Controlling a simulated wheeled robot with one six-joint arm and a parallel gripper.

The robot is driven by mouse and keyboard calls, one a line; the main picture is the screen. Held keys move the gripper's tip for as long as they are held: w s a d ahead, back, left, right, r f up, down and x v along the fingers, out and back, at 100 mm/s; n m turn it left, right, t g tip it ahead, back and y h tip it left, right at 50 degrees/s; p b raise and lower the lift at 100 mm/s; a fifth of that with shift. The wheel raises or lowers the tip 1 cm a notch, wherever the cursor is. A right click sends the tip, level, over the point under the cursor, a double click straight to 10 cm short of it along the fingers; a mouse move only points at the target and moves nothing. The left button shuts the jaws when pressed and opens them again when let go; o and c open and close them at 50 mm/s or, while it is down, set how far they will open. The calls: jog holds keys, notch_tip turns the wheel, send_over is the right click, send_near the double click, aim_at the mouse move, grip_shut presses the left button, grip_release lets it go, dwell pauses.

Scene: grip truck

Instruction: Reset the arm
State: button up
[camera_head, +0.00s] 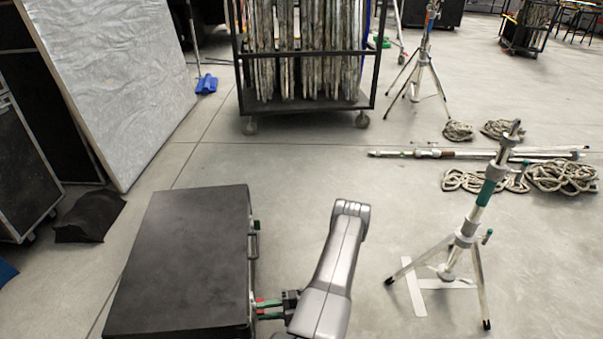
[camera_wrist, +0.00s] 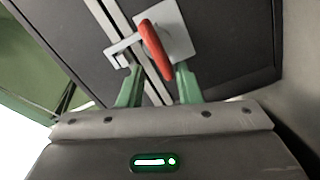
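My gripper (camera_head: 262,308) is at the right side of a black case (camera_head: 185,255), low in the head view. In the wrist view its two green fingers (camera_wrist: 157,72) stand apart. A latch with a red lever (camera_wrist: 155,48) on a pale metal plate (camera_wrist: 174,30) is on the case's dark face (camera_wrist: 228,45). The lower end of the red lever shows between the fingertips, with a gap on each side. I cannot tell whether either finger touches it. My grey arm reaches down from the right of the case.
A tripod stand (camera_head: 465,240) stands on the floor to the right of my arm. Coiled ropes (camera_head: 560,176) and a pole (camera_head: 440,154) lie farther right. A wheeled rack (camera_head: 305,105) and a leaning silver panel (camera_head: 120,75) are behind. Bare floor lies between case and rack.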

jog(key=shift+r+m, duration=0.2)
jog(key=shift+m, duration=0.6)
jog(key=shift+w, duration=0.1)
